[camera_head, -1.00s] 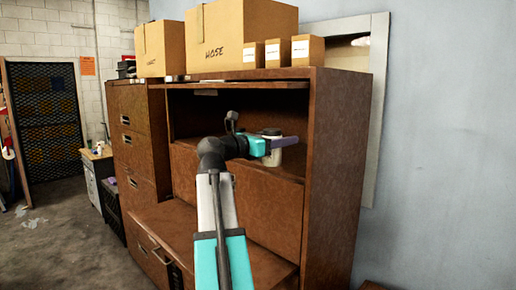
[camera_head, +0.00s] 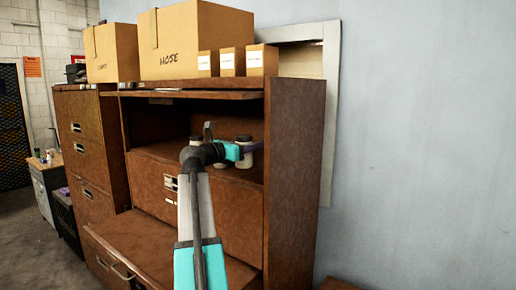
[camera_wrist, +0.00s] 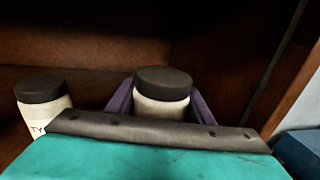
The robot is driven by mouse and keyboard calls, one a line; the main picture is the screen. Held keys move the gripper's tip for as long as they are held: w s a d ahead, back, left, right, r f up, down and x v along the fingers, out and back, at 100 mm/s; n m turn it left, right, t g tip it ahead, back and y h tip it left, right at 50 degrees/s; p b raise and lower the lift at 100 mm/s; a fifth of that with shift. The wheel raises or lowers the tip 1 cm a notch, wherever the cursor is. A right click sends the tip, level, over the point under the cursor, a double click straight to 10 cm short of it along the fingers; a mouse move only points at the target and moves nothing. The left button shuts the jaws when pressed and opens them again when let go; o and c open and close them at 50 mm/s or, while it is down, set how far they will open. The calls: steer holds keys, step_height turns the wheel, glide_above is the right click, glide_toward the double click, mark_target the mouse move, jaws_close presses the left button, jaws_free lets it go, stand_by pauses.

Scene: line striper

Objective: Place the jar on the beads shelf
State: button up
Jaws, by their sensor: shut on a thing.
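A white jar with a dark lid (camera_wrist: 162,98) sits between the purple fingers of my gripper (camera_wrist: 160,88), which are shut on it. In the head view the held jar (camera_head: 243,158) is upright, inside the open compartment at the right. My gripper (camera_head: 250,148) reaches in from the front. I cannot tell whether the jar's base touches the shelf floor. The open shelf (camera_head: 165,149) is a brown compartment in the cabinet. No beads label is readable.
A second dark-lidded white jar (camera_wrist: 45,105), its label partly showing "TY", stands left of the held one; the head view shows its lid (camera_head: 195,139) behind my arm. The cabinet's right side wall (camera_head: 295,180) is close. Cardboard boxes (camera_head: 205,40) sit on top.

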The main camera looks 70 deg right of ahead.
mark_target(247, 163)
steer(key=d, duration=0.2)
steer(key=d+p, duration=0.1)
steer(key=d, duration=0.2)
steer(key=shift+s+f, duration=0.1)
steer(key=shift+f, duration=0.1)
steer(key=shift+f, duration=0.1)
steer(key=shift+f+p, duration=1.1)
steer(key=shift+f, duration=0.55)
steer(key=shift+f, duration=0.15)
steer(key=o, duration=1.4)
steer(key=b+v, duration=0.3)
steer(key=v, duration=0.7)
steer(key=shift+a+b, duration=0.25)
steer(key=shift+b, duration=0.1)
steer(key=shift+v, duration=0.8)
